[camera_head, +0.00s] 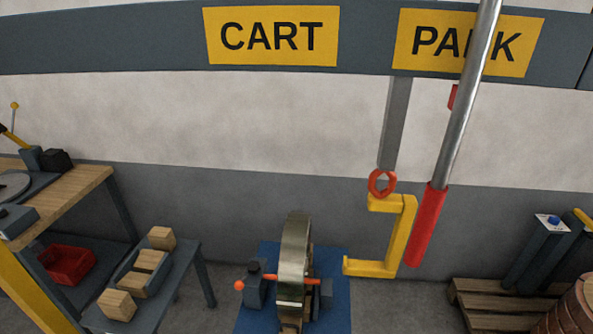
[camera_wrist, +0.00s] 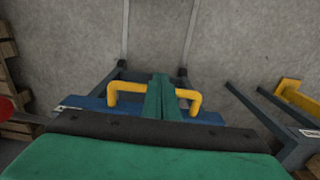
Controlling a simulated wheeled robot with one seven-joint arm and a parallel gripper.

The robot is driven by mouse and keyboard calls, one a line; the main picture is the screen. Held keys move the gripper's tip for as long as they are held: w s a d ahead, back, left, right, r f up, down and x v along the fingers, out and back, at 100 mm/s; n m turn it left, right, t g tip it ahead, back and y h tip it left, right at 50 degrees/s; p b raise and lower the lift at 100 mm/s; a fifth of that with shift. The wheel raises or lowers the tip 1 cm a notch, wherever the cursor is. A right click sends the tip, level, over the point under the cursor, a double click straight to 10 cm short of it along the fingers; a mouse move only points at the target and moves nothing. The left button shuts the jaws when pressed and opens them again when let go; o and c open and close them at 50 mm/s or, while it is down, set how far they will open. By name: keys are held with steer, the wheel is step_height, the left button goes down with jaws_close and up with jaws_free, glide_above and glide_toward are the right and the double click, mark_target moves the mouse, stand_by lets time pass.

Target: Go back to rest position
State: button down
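My gripper does not show in the head view. In the wrist view a broad green and black body fills the bottom, and a narrow green upright part (camera_wrist: 163,97) stands in the middle, seemingly my gripper's closed-up end. A yellow bar handle (camera_wrist: 126,88) shows on both sides of this green part, above a blue surface (camera_wrist: 94,103). The green part hides the handle's middle, so I cannot tell whether it grips the handle or only stands in front of it.
A yellow C-shaped hook (camera_head: 402,235) hangs from a red ring (camera_head: 382,183), beside a steel pole with a red sleeve (camera_head: 428,225). A metal coil (camera_head: 293,262) stands on a blue base. A workbench (camera_head: 65,198) and low table with wooden blocks are left, a pallet (camera_head: 500,300) right.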

steer(key=s+d+t+y, duration=0.1)
steer(key=s+d+t, duration=0.3)
steer(key=s+t, duration=0.3)
steer(key=s+d+r+t, duration=0.1)
steer(key=s+r+t, duration=0.1)
steer(key=r, duration=0.5)
steer(key=s+d+r+t, duration=0.2)
steer(key=s+r, duration=0.3)
steer(key=r, duration=0.3)
steer(key=s+d+r+t+h, duration=0.1)
steer(key=s+d+r+t, duration=0.1)
steer(key=r, duration=0.6)
steer(key=shift+s+n+t, duration=0.3)
steer(key=shift+s+t, duration=0.5)
steer(key=shift+t, duration=0.4)
